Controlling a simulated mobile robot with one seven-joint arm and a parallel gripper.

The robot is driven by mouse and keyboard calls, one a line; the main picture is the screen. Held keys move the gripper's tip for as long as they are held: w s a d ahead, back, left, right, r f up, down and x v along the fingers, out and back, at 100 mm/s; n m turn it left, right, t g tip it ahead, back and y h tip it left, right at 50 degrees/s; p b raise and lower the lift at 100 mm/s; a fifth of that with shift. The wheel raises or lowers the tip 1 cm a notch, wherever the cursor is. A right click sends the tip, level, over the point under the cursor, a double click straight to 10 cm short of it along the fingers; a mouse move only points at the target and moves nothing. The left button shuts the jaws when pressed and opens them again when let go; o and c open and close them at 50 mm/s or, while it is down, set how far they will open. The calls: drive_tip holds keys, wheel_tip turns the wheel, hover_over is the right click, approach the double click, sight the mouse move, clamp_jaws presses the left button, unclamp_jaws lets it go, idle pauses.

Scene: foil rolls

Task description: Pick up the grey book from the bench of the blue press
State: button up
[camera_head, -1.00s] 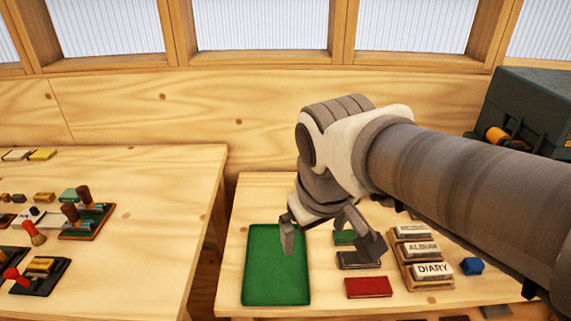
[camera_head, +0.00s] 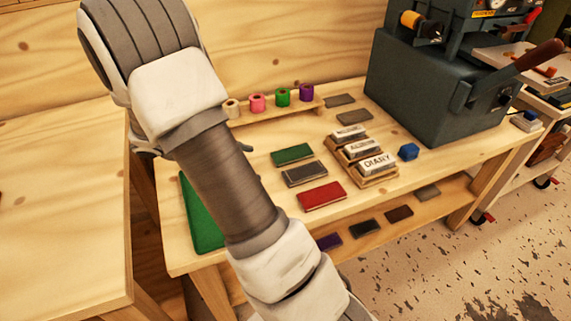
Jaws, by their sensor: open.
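The grey book (camera_head: 304,174) lies flat on the wooden bench (camera_head: 275,225), between a green book (camera_head: 292,154) and a red book (camera_head: 321,195). The press (camera_head: 425,90), a dark blue-grey machine with a wooden-handled lever, stands at the right end of the bench. My arm crosses the left half of the view and covers part of the bench's left side. Nothing touches the grey book.
Coloured rolls (camera_head: 257,102) stand on a strip behind. A green mat (camera_head: 200,230) lies left. Several books (camera_head: 364,228) lie on the lower shelf. Two flat grey pieces (camera_head: 340,100) lie behind.

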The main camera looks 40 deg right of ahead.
drive_tip(key=f+n, duration=0.1)
drive_tip(key=f, duration=0.1)
drive_tip(key=w+d+f+h+b, duration=0.1)
drive_tip(key=f, duration=0.1)
drive_tip(key=w+f+n+h, duration=0.1)
drive_tip(key=f, duration=0.1)
drive_tip(key=shift+w+d+f+n, duration=0.2)
drive_tip(key=shift+d+f+n, duration=0.05)
drive_tip(key=shift+d+n, duration=0.1)
drive_tip(key=shift+d+f+b, duration=0.2)
drive_tip(key=shift+d+b, duration=0.1)
drive_tip(key=b, duration=0.2)
approach(310, 170)
drive_tip(key=shift+d+f, duration=0.7)
drive_tip(key=shift+f, duration=0.2)
drive_tip(key=shift+s+r+b+x, duration=0.1)
drive_tip(key=shift+b+x, duration=0.25)
drive_tip(key=shift+x, duration=0.6)
drive_tip(key=shift+s+r+b+x, duration=0.15)
drive_tip(key=shift+b+x, duration=0.15)
drive_tip(key=shift+x, duration=0.7)
drive_tip(key=shift+s+r+b+x, duration=0.1)
drive_tip(key=shift+b+x, duration=0.25)
drive_tip(key=shift+x, duration=0.6)
drive_tip(key=shift+r, duration=0.1)
drive_tip(key=shift+c, duration=0.3)
drive_tip(key=c, duration=1.3)
